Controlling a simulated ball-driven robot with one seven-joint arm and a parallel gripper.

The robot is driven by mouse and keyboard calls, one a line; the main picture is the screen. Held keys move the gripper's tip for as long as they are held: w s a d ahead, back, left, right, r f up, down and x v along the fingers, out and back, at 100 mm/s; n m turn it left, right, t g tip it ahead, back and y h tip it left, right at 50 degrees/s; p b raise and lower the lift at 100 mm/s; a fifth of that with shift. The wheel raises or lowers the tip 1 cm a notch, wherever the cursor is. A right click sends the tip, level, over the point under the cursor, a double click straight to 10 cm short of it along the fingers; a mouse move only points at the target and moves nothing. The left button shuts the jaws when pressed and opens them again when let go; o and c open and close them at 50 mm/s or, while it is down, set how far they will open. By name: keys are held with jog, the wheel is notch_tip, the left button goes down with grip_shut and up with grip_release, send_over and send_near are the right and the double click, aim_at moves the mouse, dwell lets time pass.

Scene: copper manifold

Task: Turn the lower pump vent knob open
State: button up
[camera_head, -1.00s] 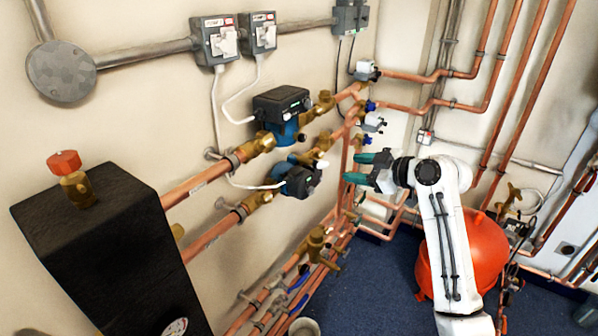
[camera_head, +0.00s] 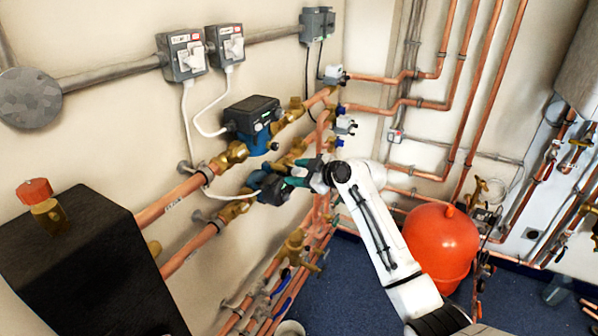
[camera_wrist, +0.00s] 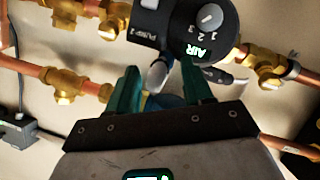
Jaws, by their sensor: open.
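The lower pump (camera_head: 268,186), dark with a teal body, sits on the lower copper pipe run against the wall. In the wrist view the pump face (camera_wrist: 180,22) carries a round dial marked 1, 2, 3, a lit "AIR" label and a "PUMP 2" label. A grey rounded knob (camera_wrist: 157,74) shows below the face, between my teal fingertips; I cannot tell for sure that it is the vent knob. My gripper (camera_head: 299,173) is open at the right side of the lower pump. In the wrist view my gripper (camera_wrist: 159,78) has its fingers apart; contact is unclear.
The upper pump (camera_head: 252,118) stands just above, with brass valves (camera_head: 233,153) beside it. A brass valve (camera_head: 293,246) and several copper pipes lie below. A red vessel (camera_head: 441,243) stands at right. Open blue floor (camera_head: 345,285) lies between the wall pipes and the vessel.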

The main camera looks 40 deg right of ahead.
jog(key=shift+c, duration=0.4)
grip_shut()
jog(key=shift+m, duration=0.3)
jog(key=m+y, duration=0.1)
jog(key=m+g+y+b, duration=0.1)
jog(key=shift+w+d+m, duration=0.1)
jog(key=shift+d+m, duration=0.15)
jog(key=shift+m, duration=0.05)
jog(key=shift+d+m+g+y+b, duration=0.15)
jog(key=shift+m+g+y+b, duration=0.15)
jog(key=shift+m+y+b, duration=0.65)
jog(key=m+y, duration=0.1)
jog(key=m, duration=0.2)
jog(key=shift+w+d+f+m+y, duration=0.1)
jog(key=shift+d+m+y, duration=0.05)
jog(key=shift+m+y, duration=0.15)
jog(key=shift+d+f+m+y+b, duration=0.1)
jog(key=shift+m+y+b, duration=0.75)
jog(key=shift+m, duration=0.5)
